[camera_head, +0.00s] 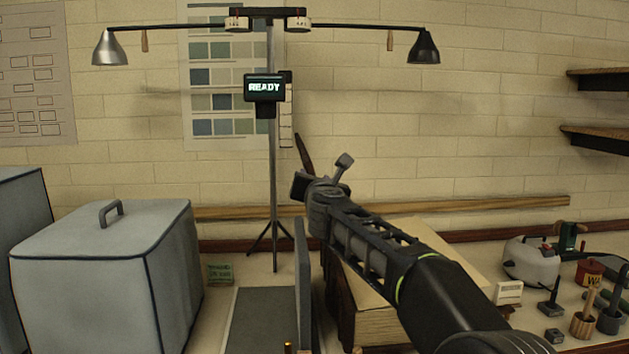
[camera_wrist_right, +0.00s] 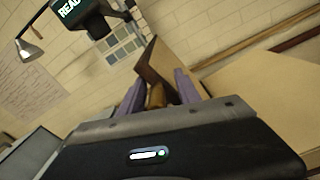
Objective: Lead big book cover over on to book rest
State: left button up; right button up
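The big book (camera_head: 375,322) lies right of centre as a thick block of cream pages, its bare top page partly behind my right arm. Its brown cover is raised, seen nearly edge-on as a dark strip (camera_head: 303,153) above my right gripper (camera_head: 318,184). In the right wrist view the cover (camera_wrist_right: 172,68) rises between and beyond the purple fingers (camera_wrist_right: 158,92), which close on a brown part of it. A grey upright panel (camera_head: 303,285) and a flat grey surface (camera_head: 262,320) lie left of the book; which is the rest I cannot tell. My left gripper is out of view.
A grey lidded box (camera_head: 100,275) fills the left. A lamp stand (camera_head: 272,180) with a READY display (camera_head: 264,87) stands behind. A white appliance (camera_head: 530,262), a red pot (camera_head: 590,272) and small tools crowd the right. A green card (camera_head: 220,274) stands near the box.

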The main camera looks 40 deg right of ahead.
jog(key=shift+s, duration=0.25)
jog(key=b+v, duration=0.2)
jog(key=v, duration=0.5)
jog(key=shift+a, duration=0.15)
dwell(0.3)
jog(key=shift+s+a, duration=0.1)
jog(key=shift+s, duration=0.05)
jog(key=v, duration=0.9)
dwell(0.7)
jog(key=shift+b, duration=0.35)
jog(key=shift+n, duration=0.3)
dwell(0.4)
